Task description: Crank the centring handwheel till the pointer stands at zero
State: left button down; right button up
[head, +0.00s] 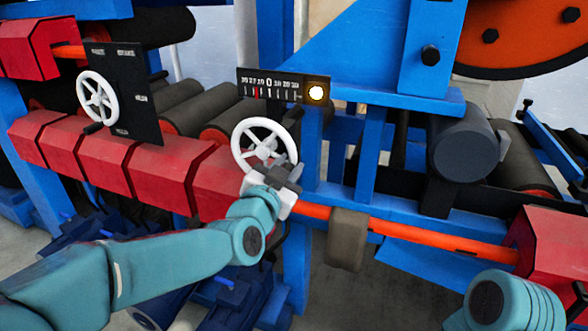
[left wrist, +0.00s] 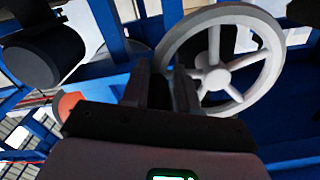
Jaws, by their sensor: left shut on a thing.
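The white spoked centring handwheel (head: 264,146) stands below a black scale plate (head: 284,87) in the head view. The scale has a 0 near its middle, and a red pointer (head: 257,92) stands a little left of it. My left gripper (head: 287,174) is at the wheel's lower right rim, shut on the crank handle. In the left wrist view the fingers (left wrist: 163,82) close around a dark grip beside the wheel (left wrist: 215,77); most of the handle is hidden. My right gripper is out of view; only part of that arm shows at the lower right.
A lit lamp (head: 316,92) is at the scale's right end. A second white handwheel (head: 97,101) sits on a black panel (head: 140,92) at the left. Red housings (head: 130,165), an orange shaft (head: 430,240) and blue frame beams (head: 430,100) surround the left arm closely.

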pick_arm(q)
jog(key=w+a+f+m+b, duration=0.2)
jog(key=a+f+m+b, duration=0.3)
jog(key=m, duration=1)
jog(key=shift+a+f+b, duration=0.25)
jog(key=shift+b, duration=0.6)
jog(key=shift+w+m, duration=0.15)
jog(key=shift+m, duration=0.25)
jog(key=c, duration=1.1)
grip_release()
jog(key=shift+o, duration=0.8)
jog(key=shift+a, duration=0.1)
jog(key=shift+r, duration=0.15)
